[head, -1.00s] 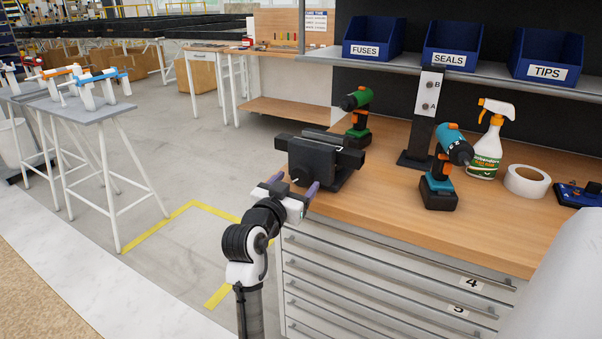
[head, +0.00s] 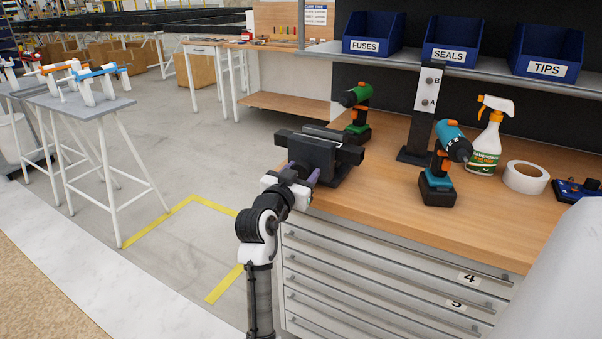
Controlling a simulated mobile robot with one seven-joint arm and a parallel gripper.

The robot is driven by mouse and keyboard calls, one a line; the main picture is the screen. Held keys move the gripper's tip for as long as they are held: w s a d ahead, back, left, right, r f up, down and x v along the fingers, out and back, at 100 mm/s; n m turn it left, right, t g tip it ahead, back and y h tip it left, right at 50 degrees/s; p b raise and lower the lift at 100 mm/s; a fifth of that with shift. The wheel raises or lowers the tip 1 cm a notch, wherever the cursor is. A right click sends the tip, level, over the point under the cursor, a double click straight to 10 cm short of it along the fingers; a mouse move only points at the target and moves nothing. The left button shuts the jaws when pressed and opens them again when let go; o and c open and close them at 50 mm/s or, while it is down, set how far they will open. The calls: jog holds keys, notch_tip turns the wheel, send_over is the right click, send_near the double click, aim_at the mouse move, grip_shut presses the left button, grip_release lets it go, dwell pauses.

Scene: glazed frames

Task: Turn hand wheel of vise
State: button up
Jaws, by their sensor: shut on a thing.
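The dark grey vise (head: 325,155) sits at the left front corner of the wooden workbench. My gripper (head: 302,175), with purple fingers, is at the front face of the vise, just above the bench edge. It is shut on the vise's hand wheel, which is mostly hidden behind the fingers and wrist. My arm comes up from below, in front of the drawers.
On the workbench (head: 420,225) stand a green drill (head: 357,112), a post marked A and B (head: 425,110), a teal drill (head: 445,165), a spray bottle (head: 487,145) and a tape roll (head: 526,178). Blue bins line the shelf (head: 480,75) above.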

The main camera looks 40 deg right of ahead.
jog(key=shift+r+n+p, duration=0.1)
jog(key=shift+n+p, duration=0.3)
jog(key=shift+r+n+p, duration=0.1)
jog(key=shift+n+p, duration=0.75)
jog(key=shift+n, duration=0.15)
jog(key=n+p, duration=0.4)
jog(key=n, duration=0.1)
jog(key=shift+g, duration=0.3)
jog(key=n+p, duration=0.4)
jog(key=shift+w+a+y, duration=0.1)
jog(key=shift+y, duration=0.2)
jog(key=n+g+p, duration=0.1)
jog(key=n+p, duration=0.2)
jog(key=shift+n, duration=0.4)
jog(key=shift+n+p, duration=1)
jog(key=shift+n, duration=0.2)
jog(key=n, duration=0.3)
jog(key=shift+p, duration=0.35)
jog(key=n+g+h, duration=0.1)
jog(key=n, duration=0.3)
jog(key=shift+n, duration=1.4)
